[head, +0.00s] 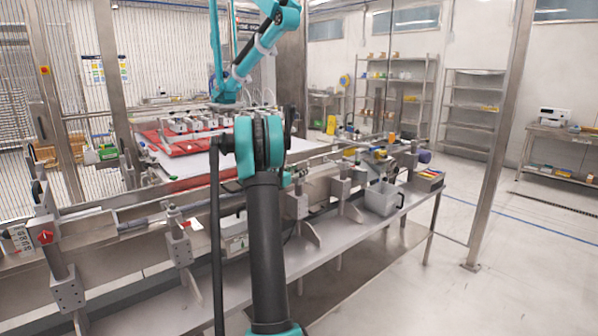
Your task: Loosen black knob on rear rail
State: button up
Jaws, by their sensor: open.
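I cannot make out my gripper; my own dark arm with teal joints rises through the middle of the head view and covers part of the bench. A metal rail (135,223) runs across the bench from the lower left to the right, with clamps and brackets along it. Several small dark parts sit on the fittings at its right end, but they are too small to tell which is the black knob. A red knob (45,237) is on the left post, and a purple knob (424,156) is at the right end.
A grey bin (381,198) and a box of coloured items (428,180) are at the bench's right end. A teal picker arm (265,45) hangs over red trays (178,143) behind the rail. A steel post (500,140) stands at right. The floor (510,260) there is clear.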

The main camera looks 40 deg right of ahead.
jog(key=shift+w+d, duration=0.1)
jog(key=shift+d, duration=0.05)
jog(key=shift+c, duration=0.2)
grip_shut()
